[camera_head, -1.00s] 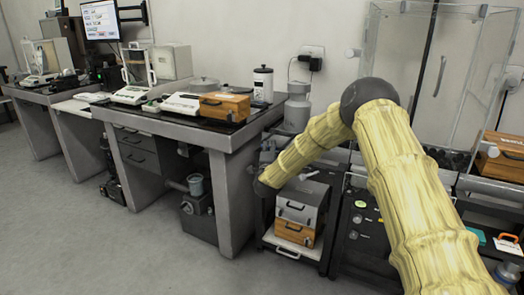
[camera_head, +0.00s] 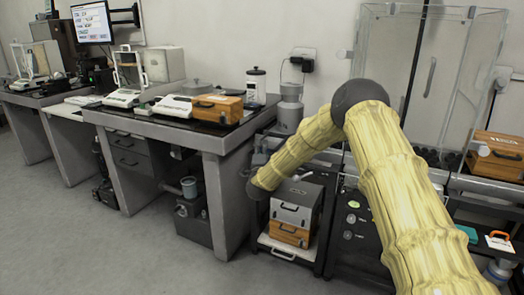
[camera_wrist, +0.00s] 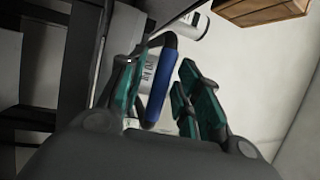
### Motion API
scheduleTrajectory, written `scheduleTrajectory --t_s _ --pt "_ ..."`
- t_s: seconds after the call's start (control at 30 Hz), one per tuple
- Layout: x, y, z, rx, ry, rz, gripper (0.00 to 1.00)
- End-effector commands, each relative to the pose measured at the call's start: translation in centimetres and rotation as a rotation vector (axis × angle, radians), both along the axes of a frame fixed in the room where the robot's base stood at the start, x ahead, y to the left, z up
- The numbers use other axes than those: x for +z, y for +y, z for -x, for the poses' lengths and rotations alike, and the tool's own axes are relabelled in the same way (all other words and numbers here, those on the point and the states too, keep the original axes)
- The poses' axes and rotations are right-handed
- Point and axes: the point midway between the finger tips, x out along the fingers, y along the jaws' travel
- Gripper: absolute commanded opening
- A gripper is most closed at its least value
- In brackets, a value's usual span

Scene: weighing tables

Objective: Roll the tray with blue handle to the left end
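A blue handle (camera_wrist: 160,90) on a dark bent bracket shows in the wrist view. It lies between the fingers of my gripper (camera_wrist: 157,68), nearer the left finger. The fingers have green pads and stand apart, with a visible gap between the handle and the right finger. The tray body that bears the handle cannot be told clearly from the dark surfaces at the left.
A dark-topped table (camera_head: 190,133) carries balances and a wooden case (camera_head: 217,108). Right of it, a low cart holds grey and wooden drawer boxes (camera_head: 290,233). A glass enclosure (camera_head: 432,75) stands at the right. The floor (camera_head: 75,235) at front left is clear.

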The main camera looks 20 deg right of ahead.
Motion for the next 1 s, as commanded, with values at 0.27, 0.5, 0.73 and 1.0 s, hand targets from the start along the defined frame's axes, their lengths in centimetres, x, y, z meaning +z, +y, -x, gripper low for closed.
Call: scheduleTrajectory --t_s 0.27,0.5,0.73,1.0 --pt "-0.7 1.8 3.5 0.002 0.003 -0.002 0.34" --pt "-1.5 3.5 7.4 0.001 0.002 -0.002 0.34" --pt "-1.9 4.5 9.8 0.000 0.000 -0.001 0.34" --pt "-2.0 4.8 10.4 -0.001 -0.001 -0.001 0.34"
